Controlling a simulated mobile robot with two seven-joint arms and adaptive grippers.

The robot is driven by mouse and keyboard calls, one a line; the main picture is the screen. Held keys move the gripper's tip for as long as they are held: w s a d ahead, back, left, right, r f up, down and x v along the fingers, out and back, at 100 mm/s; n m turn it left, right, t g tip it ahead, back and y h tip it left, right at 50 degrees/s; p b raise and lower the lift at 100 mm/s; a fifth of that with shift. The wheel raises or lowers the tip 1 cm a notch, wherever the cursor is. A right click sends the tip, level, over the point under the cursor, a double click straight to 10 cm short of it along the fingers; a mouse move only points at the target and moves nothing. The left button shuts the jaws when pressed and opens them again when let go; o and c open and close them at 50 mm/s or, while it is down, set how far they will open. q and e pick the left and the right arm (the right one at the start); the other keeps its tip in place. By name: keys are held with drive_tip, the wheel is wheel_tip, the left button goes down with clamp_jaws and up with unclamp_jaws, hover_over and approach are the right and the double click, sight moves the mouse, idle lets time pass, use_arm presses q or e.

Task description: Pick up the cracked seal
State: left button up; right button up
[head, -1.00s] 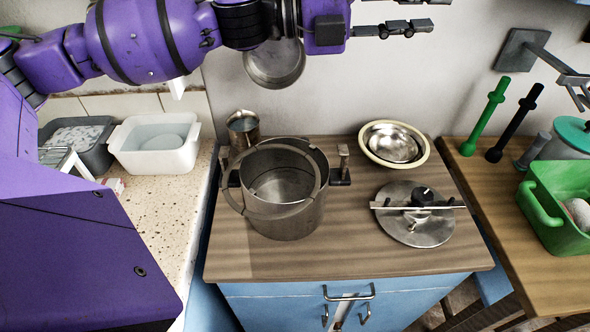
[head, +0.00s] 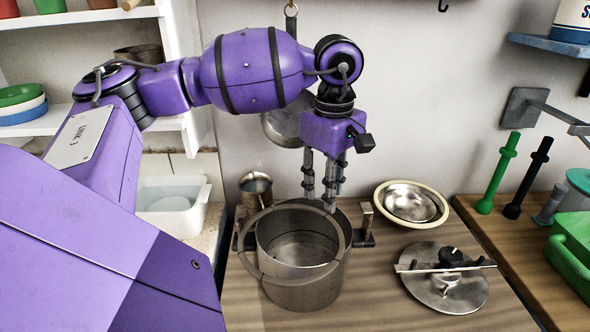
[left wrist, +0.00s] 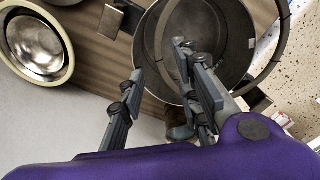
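A grey ring (head: 345,240), which seems to be the seal, lies tilted over the mouth of a steel pot (head: 322,291), its near side hanging over the front. In the left wrist view the ring (left wrist: 284,45) curves across the pot (left wrist: 225,30). My left gripper (head: 321,199) points down at the pot's back rim, fingers apart and empty. In the left wrist view its fingers (left wrist: 160,62) are spread beside the rim; whether they touch it I cannot tell. My right gripper is out of view.
A lid with a crossbar (head: 445,290) lies right of the pot on the wooden counter (head: 385,300). A cream-rimmed bowl (head: 410,203) sits behind it. A metal jug (head: 255,190) stands close behind the pot at left. A pan hangs on the wall behind my gripper.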

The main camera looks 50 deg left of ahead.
sight(325, 215)
use_arm(q)
drive_tip(key=f, duration=0.4)
drive_tip(key=shift+s+a+f+p, duration=0.1)
drive_tip(key=shift+a+f+p, duration=0.15)
drive_tip(key=shift+f+p, duration=0.1)
drive_tip(key=shift+f, duration=0.45)
clamp_jaws()
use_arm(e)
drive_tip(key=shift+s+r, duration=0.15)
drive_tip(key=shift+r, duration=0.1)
